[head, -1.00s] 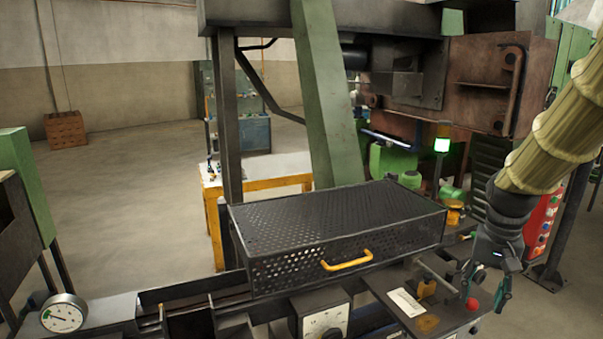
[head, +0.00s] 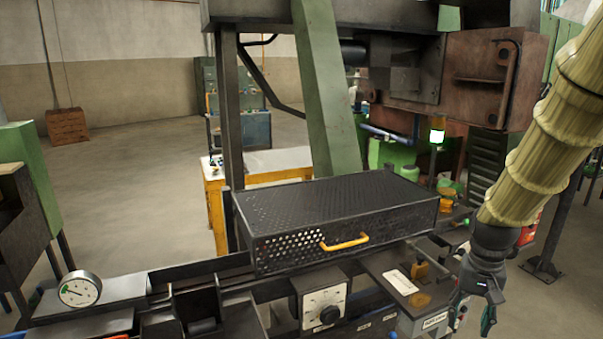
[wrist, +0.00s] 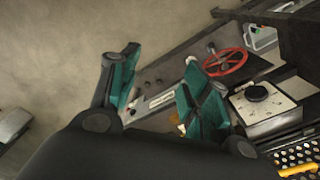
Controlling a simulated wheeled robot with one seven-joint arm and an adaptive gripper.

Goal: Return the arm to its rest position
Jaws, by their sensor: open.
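My gripper (head: 472,312) hangs at the lower right in the head view, at the end of my arm in its ribbed yellowish cover. It is beside the right end of the machine bench. In the wrist view my gripper (wrist: 155,100) shows two dark fingers with teal pads, spread apart, with nothing between them. The floor and the bench edge lie beyond them.
A black perforated guard (head: 335,215) with a yellow handle (head: 345,243) covers the bench middle. A dial box (head: 322,308) sits in front; a red handwheel (wrist: 225,62) shows in the wrist view. Open floor (head: 130,190) lies left.

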